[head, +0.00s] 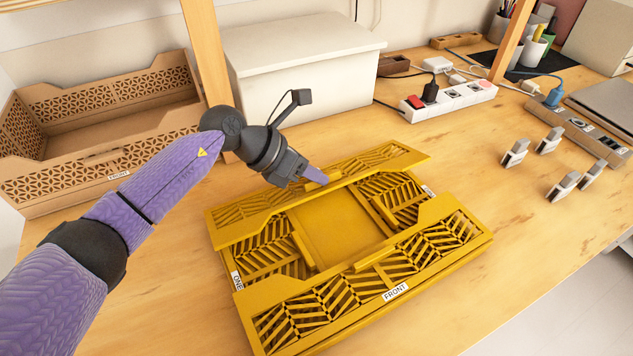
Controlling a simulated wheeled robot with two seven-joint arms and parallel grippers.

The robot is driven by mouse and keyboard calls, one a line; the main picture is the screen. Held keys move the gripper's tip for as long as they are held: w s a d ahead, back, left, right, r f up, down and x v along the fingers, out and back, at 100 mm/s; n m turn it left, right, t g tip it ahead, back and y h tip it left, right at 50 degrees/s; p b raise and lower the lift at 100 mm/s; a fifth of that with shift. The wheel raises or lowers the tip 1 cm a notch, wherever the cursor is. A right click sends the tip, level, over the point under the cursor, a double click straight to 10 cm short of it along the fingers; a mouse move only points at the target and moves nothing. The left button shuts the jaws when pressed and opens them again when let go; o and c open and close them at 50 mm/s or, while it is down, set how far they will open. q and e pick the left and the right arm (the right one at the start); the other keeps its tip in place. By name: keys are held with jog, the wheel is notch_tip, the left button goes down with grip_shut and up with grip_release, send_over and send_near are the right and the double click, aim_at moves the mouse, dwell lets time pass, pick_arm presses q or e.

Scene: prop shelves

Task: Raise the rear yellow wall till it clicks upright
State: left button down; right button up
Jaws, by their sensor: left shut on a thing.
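The yellow folding crate (337,232) sits on the wooden table, its patterned side panels lying folded inward over the floor. Its rear yellow wall (385,160) runs along the far side and looks tilted; its exact angle is hard to tell. My left gripper (318,177) comes in from the left and is shut on the middle of the rear wall's top edge. The fingertips partly cover the edge there. The near wall (330,305) carries a FRONT label (396,292). My right gripper is not in view.
A brown crate (105,100) with upright walls stands at the back left. A white box (300,70) stands behind the yellow crate. A power strip (450,100), cables and several small grey clips (516,153) lie to the right. The table's right front is clear.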

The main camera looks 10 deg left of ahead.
pick_arm(q)
jog(key=shift+w+a+r+g+h+b, duration=0.15)
jog(key=shift+w+g+h+b, duration=0.2)
jog(key=shift+b, duration=0.2)
jog(key=shift+w+a+r+n+g+h+b, duration=0.25)
jog(key=shift+n+g+b, duration=0.25)
jog(key=shift+b, duration=0.15)
jog(key=shift+r+h, duration=0.15)
jog(key=shift+h, duration=0.15)
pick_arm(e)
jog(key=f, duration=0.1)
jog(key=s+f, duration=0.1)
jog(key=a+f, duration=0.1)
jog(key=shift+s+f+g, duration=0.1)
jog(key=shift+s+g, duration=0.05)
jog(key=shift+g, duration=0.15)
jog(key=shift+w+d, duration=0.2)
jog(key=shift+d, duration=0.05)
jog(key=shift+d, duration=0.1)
